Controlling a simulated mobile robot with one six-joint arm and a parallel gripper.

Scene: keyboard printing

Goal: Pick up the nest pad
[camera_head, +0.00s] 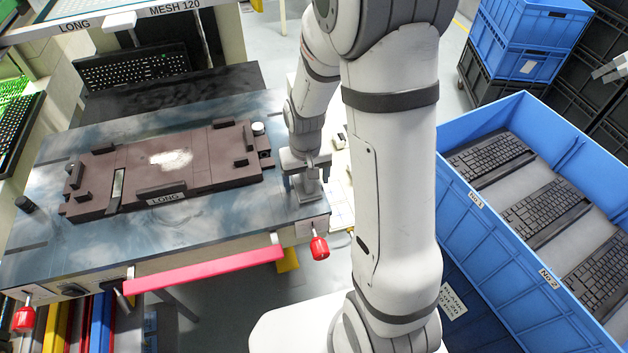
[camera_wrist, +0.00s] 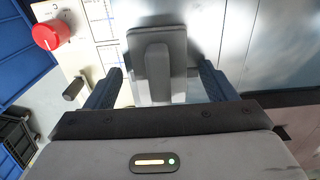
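A brown plate marked LONG (camera_head: 165,170), with raised blocks and a whitish patch, lies on the dark table. A grey flat block with a raised ridge (camera_wrist: 155,62) shows in the wrist view. I cannot tell for sure which of these is the nest pad. My gripper (camera_head: 304,168) is at the table's right end, just right of the brown plate. In the wrist view my gripper (camera_wrist: 162,70) has its two dark blue fingers spread, one on each side of the grey block, with gaps showing.
The table (camera_head: 215,225) has a pink front bar (camera_head: 205,270) and a red knob (camera_head: 319,248) at its right corner. A blue crate (camera_head: 545,130) holding several keyboards stands at right. A black keyboard (camera_head: 132,68) lies behind the table.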

